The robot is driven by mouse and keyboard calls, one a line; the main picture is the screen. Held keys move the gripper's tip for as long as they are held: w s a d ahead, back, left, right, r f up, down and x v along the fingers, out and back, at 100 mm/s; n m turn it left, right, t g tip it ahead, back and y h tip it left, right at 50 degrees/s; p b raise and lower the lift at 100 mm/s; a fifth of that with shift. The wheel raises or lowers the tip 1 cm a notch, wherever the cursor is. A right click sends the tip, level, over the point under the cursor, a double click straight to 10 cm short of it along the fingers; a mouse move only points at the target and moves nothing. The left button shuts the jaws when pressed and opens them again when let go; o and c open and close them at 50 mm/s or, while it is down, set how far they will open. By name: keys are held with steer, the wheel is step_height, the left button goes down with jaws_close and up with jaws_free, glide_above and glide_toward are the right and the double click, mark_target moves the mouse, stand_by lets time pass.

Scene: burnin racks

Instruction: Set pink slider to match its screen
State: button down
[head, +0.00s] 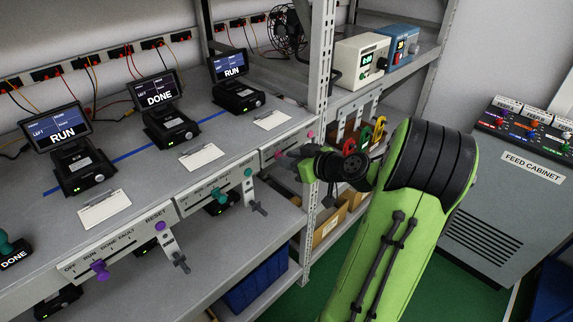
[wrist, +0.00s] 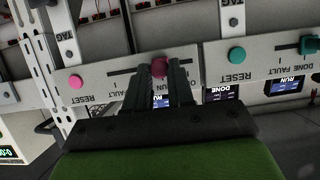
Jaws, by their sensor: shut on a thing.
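The pink slider knob (wrist: 159,67) sits in a dark slot on a pale panel in the wrist view, which is upside down. My gripper (wrist: 159,75) has a dark finger on each side of the knob and is shut on it. The fingers hide some panel labels, so I cannot tell which mark the knob is at. The pink reset button (wrist: 76,81) is left of the slot. In the head view the pink slider's panel (head: 291,146) is on the shelf edge, below a screen (head: 230,65) reading RUN; my gripper reaches it there, its tips hard to see.
A teal reset button (wrist: 237,55) and teal slider (wrist: 307,45) are on the neighbouring panel. A purple slider (head: 100,269) is farther left, with screens reading DONE (head: 154,91) and RUN (head: 57,129) above the shelf. A metal rack post (head: 319,110) stands close to my wrist.

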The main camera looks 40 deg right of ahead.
steer(key=c, duration=1.2)
jaws_free()
steer(key=shift+o, duration=1.1)
steer(key=shift+d, duration=0.1)
steer(key=p+v, duration=0.1)
steer(key=v, duration=1.4)
steer(key=shift+s+r, duration=0.25)
steer(key=shift+s, duration=0.1)
steer(key=shift+w, duration=0.1)
